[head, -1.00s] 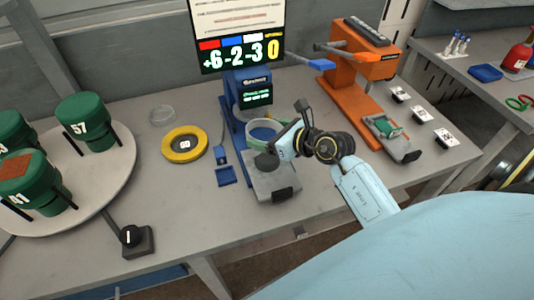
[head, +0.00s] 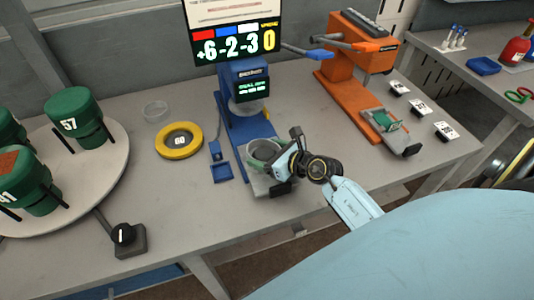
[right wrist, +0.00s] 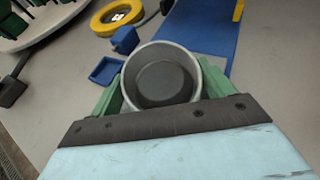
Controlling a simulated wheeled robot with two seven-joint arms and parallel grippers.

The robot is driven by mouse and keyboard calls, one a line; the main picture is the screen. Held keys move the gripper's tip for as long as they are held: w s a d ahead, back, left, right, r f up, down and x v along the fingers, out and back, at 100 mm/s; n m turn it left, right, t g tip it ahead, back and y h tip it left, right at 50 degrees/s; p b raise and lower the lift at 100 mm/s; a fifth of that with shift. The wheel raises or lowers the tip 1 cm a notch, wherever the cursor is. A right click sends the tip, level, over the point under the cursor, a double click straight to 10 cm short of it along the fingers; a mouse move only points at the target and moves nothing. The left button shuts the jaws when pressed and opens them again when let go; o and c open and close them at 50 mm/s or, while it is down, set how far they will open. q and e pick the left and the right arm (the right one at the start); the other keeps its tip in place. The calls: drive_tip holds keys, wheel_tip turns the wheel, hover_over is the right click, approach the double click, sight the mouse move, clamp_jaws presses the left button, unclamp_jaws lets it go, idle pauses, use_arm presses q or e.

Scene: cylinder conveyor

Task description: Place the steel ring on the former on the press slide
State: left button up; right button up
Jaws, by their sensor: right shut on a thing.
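The steel ring (right wrist: 193,72) is between the green finger pads of my right gripper (right wrist: 160,90), which is shut on it. In the head view the ring (head: 264,150) and right gripper (head: 270,155) are at the slide of the blue press. The slide (head: 257,187) is a grey plate pulled to the front. In the right wrist view the dark round former (right wrist: 160,85) shows inside the ring's opening. I cannot tell whether the ring is around the former or just above it. My left gripper is not in view.
The blue press (head: 245,90) stands behind the slide, and an orange press (head: 345,80) is to its right. A yellow ring (head: 179,141) and a small blue tray (head: 222,172) lie to the left. A round stand (head: 105,180) holds green containers.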

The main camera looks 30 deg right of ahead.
drive_tip(key=o, duration=0.6)
drive_tip(key=shift+f, duration=0.2)
drive_tip(key=o, duration=0.4)
drive_tip(key=shift+r, duration=0.25)
drive_tip(key=v, duration=1.2)
drive_tip(key=shift+p, duration=0.4)
